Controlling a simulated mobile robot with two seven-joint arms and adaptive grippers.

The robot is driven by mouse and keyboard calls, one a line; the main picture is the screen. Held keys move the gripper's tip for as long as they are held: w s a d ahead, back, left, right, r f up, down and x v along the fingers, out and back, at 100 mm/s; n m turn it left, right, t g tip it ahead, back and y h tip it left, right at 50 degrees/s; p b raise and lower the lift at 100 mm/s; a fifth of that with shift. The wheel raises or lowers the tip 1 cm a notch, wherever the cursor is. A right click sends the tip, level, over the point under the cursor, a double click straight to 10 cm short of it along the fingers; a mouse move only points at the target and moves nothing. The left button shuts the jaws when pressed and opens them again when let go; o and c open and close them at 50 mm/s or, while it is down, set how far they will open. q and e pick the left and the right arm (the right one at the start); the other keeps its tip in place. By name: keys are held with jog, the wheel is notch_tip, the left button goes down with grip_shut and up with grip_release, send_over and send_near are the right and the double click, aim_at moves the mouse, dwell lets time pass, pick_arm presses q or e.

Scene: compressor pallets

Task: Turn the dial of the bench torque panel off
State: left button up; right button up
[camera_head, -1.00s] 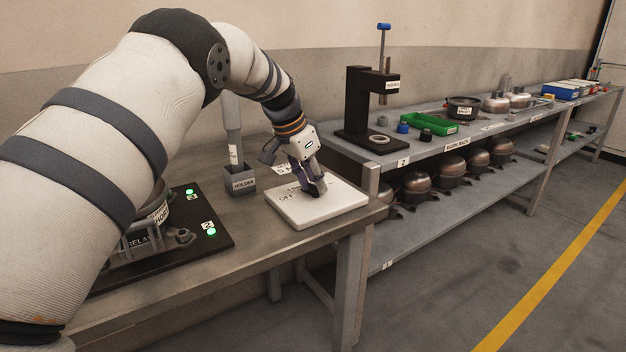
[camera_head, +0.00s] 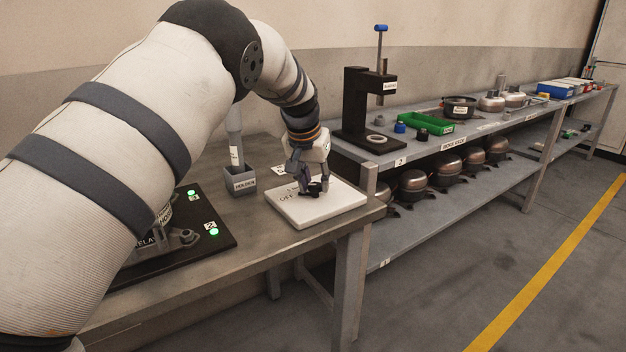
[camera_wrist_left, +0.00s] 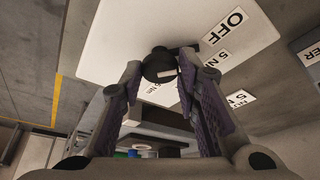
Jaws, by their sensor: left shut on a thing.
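The bench torque panel (camera_head: 338,207) is a white slab lying at the right end of the near table. Its black dial (camera_head: 317,189) stands on top, partly covered by my left gripper (camera_head: 312,184), which reaches down from above. In the left wrist view, the dial (camera_wrist_left: 158,63) is between the two fingertips, and the gripper is shut on it. The dial carries a small white mark. My right gripper is not in view.
A grey holder (camera_head: 240,181) with an upright tool stands left of the panel. A black relay plate (camera_head: 215,243) with green lights lies nearer, partly behind my arm. The long shelf bench (camera_head: 440,143) at the right bears a black press (camera_head: 352,110) and a green tray (camera_head: 434,126).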

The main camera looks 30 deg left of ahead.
pick_arm(q)
jog(key=shift+d+f+n+y, duration=0.15)
jog(key=shift+n+y, duration=0.15)
jog(key=shift+n, duration=0.5)
jog(key=o, duration=1.1)
jog(key=shift+o, duration=0.2)
jog(key=v, duration=1.2)
jog(key=shift+w, duration=0.1)
